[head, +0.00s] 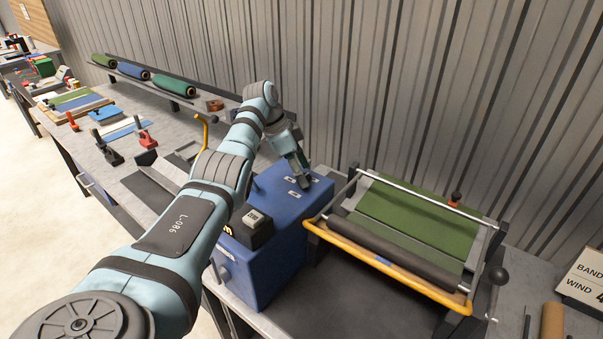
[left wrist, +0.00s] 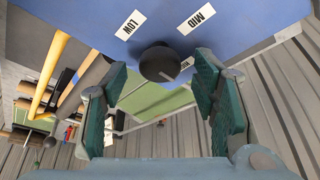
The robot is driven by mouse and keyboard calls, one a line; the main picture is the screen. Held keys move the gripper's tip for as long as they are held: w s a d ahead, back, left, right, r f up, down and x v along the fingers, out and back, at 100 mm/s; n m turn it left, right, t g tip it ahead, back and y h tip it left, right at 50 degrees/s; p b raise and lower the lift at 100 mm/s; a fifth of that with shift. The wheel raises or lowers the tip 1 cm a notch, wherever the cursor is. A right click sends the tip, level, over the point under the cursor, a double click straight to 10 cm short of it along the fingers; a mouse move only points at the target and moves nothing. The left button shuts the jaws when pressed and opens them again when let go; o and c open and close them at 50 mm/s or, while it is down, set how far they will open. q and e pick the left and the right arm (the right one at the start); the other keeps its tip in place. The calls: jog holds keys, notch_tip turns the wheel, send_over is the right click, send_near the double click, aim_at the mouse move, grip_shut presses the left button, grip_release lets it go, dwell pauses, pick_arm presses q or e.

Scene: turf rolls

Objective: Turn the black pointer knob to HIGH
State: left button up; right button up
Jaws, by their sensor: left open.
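A third label (left wrist: 187,62) sits close to the knob's right side, partly covered. Which label the pointer faces is hard to tell. My left gripper (left wrist: 160,82) is open, with one green-padded finger on each side of the knob and visible gaps.
A roller frame with an orange bar (head: 390,268) and green turf (head: 420,220) stands right of the box. A black block with a pale top (head: 257,219) sits at the box's near side. Turf rolls (head: 174,85) lie on a shelf along the corrugated wall.

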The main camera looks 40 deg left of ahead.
pick_arm(q)
jog(key=v, duration=1.1)
